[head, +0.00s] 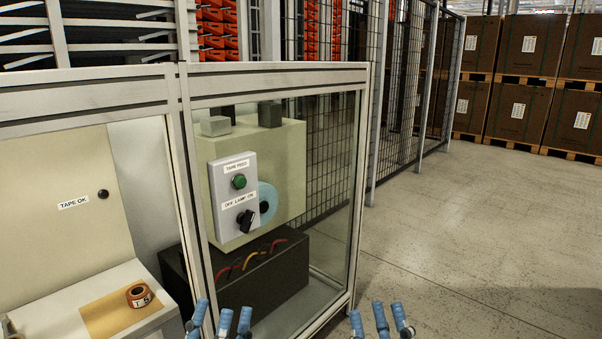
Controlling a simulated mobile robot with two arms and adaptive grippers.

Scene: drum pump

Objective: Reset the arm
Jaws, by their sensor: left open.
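My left gripper (218,318) is at the bottom edge, in front of the framed cabinet, with its blue fingertips spread and nothing seen between them. My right gripper (376,320) is at the bottom edge to the right, also with its blue fingertips apart and empty. Only the fingertips of both show; the arms are out of view. A grey control box (234,196) on a cream housing (290,165) carries a green button (239,182) under a "TAPE FEED" label and a black knob (245,219) under an "OFF LAMP ON" label.
A tape roll (139,296) lies on a tan sheet (108,318) on the white ledge at left. A "TAPE OK" panel (70,230) stands behind it. The cabinet's metal frame (187,190) is close ahead. Open floor (450,230) lies right, before stacked boxes (520,95).

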